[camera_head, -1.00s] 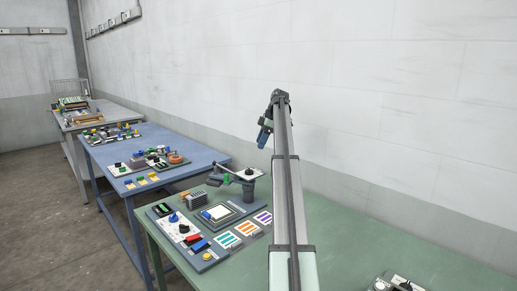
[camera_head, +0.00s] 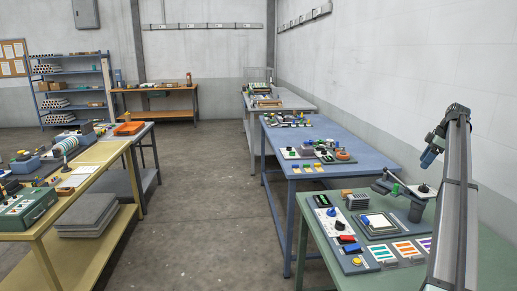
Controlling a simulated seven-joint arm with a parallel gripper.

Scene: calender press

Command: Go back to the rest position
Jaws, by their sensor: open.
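My arm rises at the right of the view, over the green table (camera_head: 325,262), and bends over at its top. My gripper (camera_head: 428,159) hangs at the arm's end, pointing down and to the left, high above the table and apart from everything on it. It is open, and I see nothing in it; its fingers are small in the picture. Below it on the green table is a panel with knobs and coloured buttons (camera_head: 343,240), a square press plate (camera_head: 378,225) and a swing-arm device (camera_head: 402,190). Several striped cards (camera_head: 407,250) lie in front of the plate.
A blue table (camera_head: 300,178) with panels and blocks stands behind the green one, and a grey table (camera_head: 290,101) beyond it. A yellow bench (camera_head: 105,150) stands at the left. Shelves (camera_head: 70,90) and a wooden bench (camera_head: 155,97) line the back. The floor (camera_head: 210,210) between is clear.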

